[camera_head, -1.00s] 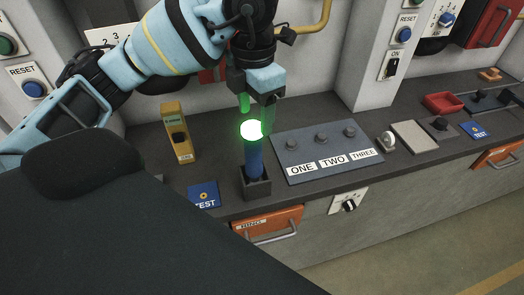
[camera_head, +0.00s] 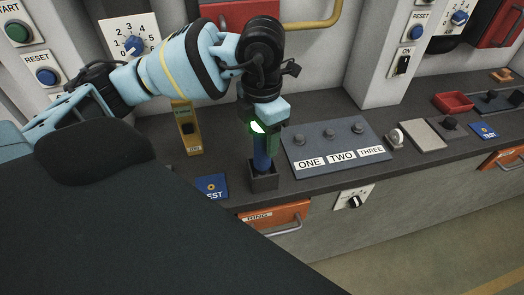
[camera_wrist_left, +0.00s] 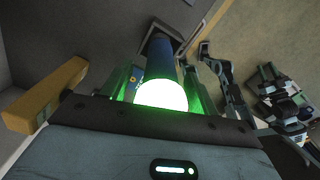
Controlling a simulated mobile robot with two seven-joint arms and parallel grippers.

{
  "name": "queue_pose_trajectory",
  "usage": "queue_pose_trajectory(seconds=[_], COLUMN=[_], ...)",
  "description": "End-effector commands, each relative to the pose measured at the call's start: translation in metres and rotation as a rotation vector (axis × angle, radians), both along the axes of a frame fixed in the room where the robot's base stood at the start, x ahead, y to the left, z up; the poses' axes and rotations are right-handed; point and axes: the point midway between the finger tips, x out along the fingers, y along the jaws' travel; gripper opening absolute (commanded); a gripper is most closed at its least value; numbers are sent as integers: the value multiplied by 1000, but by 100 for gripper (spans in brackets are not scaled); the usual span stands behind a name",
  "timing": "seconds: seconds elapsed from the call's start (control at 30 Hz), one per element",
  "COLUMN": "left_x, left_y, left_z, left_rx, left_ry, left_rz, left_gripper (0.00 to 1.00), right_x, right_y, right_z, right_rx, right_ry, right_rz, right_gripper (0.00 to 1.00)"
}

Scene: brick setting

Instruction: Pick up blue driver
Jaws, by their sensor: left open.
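The blue driver (camera_head: 262,152) stands upright in a small dark square holder (camera_head: 263,183) on the grey counter. Its top end glows white-green. My left gripper (camera_head: 265,137) points down, open, with its green-lit fingers around the top of the driver. In the left wrist view the blue shaft (camera_wrist_left: 160,57) and its glowing end lie between the two fingers of the left gripper (camera_wrist_left: 160,84), which stand apart on either side. Whether either finger touches it I cannot tell.
A yellow device (camera_head: 187,127) stands left of the driver, and a blue TEST plate (camera_head: 212,187) lies at the front edge. A grey panel (camera_head: 310,151) marked ONE, TWO, THREE is close on the right. An orange drawer (camera_head: 275,217) is below. A red tray (camera_head: 453,103) sits farther right.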

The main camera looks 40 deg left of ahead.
Motion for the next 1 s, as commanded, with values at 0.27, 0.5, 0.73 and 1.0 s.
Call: queue_pose_trajectory(seconds=[0.27, 0.5, 0.73, 1.0], left_x=[0, 0, 0, 1], left_y=[0, 0, 0, 0], left_z=[-3, -2, -1, 3], left_rx=[0, 0, 0, -1], left_ry=[-1, -1, -3, -5], left_rz=[0, 0, 0, 1], left_gripper=[60, 29, 3, 0], right_x=[0, 0, 0, 0], right_y=[-2, -2, -2, -1], right_z=[0, 0, 0, 0], right_rx=[-5, -5, -5, -1], right_ry=[-1, 0, 0, 0], right_rz=[5, 6, 6, 1], right_gripper=[36, 36, 36, 36])
